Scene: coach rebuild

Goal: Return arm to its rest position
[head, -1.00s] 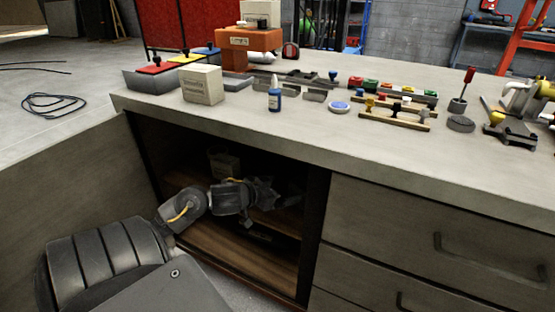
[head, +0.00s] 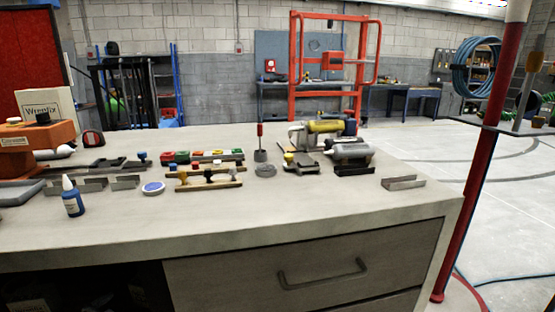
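Neither of my arms nor grippers shows in the head view now. The workbench (head: 330,219) fills the lower part of the view, with a closed drawer (head: 310,268) at its front. The open cupboard (head: 90,285) under the bench shows only in part at the lower left, and its inside is dark. I cannot see whether a gripper is inside it.
On the bench stand a blue bottle (head: 72,197), a round blue-and-white tin (head: 153,188), a wooden rack (head: 209,186), a yellow-topped tool (head: 325,126) and a metal bracket (head: 403,183). A red post (head: 462,215) stands right of the bench. Open floor lies beyond.

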